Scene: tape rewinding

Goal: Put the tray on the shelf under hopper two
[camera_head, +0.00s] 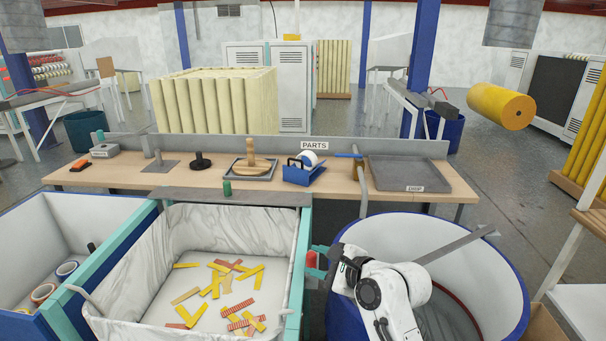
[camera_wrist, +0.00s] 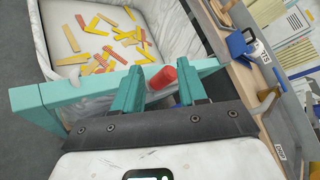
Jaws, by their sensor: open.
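A flat grey tray (camera_head: 410,172) with a raised rim and a small label lies on the right end of the workbench. A white-lined hopper (camera_head: 190,240) holds yellow and red strips; another hopper (camera_head: 45,225) at left holds tape rolls. I cannot read which is hopper two, and no shelf under either shows. My gripper (camera_head: 318,262) is open beside the lined hopper's teal frame. In the wrist view, a red knob-like piece (camera_wrist: 188,82) shows by the right teal finger; I cannot tell whether they touch.
The wooden workbench (camera_head: 115,182) runs behind the hoppers and carries a blue tape dispenser (camera_head: 303,174), a black stand (camera_head: 200,161) and a green cylinder (camera_head: 227,188). A large blue round bin (camera_head: 510,280) is at lower right.

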